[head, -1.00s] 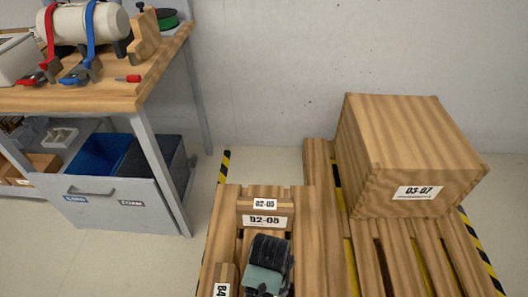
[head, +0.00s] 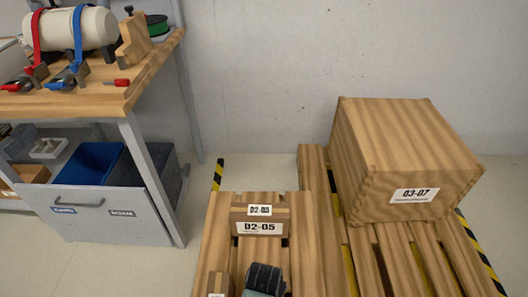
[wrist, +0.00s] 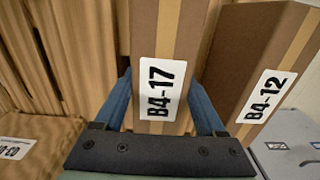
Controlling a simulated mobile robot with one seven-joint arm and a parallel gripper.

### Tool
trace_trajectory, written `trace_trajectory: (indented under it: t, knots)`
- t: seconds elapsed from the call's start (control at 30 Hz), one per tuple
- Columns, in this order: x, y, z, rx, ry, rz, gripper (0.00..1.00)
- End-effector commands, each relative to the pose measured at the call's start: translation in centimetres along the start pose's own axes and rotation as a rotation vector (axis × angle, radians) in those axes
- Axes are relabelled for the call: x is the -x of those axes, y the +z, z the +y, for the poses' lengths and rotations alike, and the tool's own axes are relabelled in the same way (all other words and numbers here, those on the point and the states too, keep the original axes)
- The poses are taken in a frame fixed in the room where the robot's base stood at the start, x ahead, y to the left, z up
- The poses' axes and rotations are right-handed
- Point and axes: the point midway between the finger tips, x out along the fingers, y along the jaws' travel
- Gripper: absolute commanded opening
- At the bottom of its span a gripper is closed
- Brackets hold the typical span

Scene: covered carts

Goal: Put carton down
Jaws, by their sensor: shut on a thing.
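My gripper (wrist: 160,115) is shut on a tall brown carton (wrist: 180,40) with a white label B4-17. One blue finger lies on each side of it in the wrist view. The carton's top and bottom are out of that frame, so I cannot tell whether it touches a surface below. In the head view only the dark and teal top of my gripper shows at the bottom edge. A small carton (head: 218,286) is partly visible left of it, and I cannot tell whether it is the held one.
Carton B4-12 (wrist: 258,55) stands close right of the held carton. A carton D2-05 (head: 262,216) sits on a wooden pallet (head: 312,245). A large crate 03-07 (head: 405,150) stands on the right pallet. A workbench (head: 100,100) with a grey drawer (head: 100,212) is at left.

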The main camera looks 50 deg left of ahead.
Motion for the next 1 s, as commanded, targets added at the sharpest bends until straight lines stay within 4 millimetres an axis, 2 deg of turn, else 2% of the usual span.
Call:
trace_trajectory:
  t: [0.17,0.2,0.33,0.57,0.67,0.77,1.0]
  knots:
    - [-0.3,-0.1,0.0,0.0,0.001,0.003,0.0]
    - [-0.3,0.0,0.0,0.0,0.0,0.0,0.78]
    - [-0.3,0.0,0.0,0.0,0.0,0.0,1.0]
    - [-0.3,0.0,0.0,0.0,0.0,-0.001,1.0]
    - [0.4,0.0,0.0,0.0,0.0,0.0,1.0]
    - [1.9,0.0,0.0,0.0,0.0,0.002,1.0]
    - [7.2,0.0,0.0,-0.001,0.0,0.002,1.0]
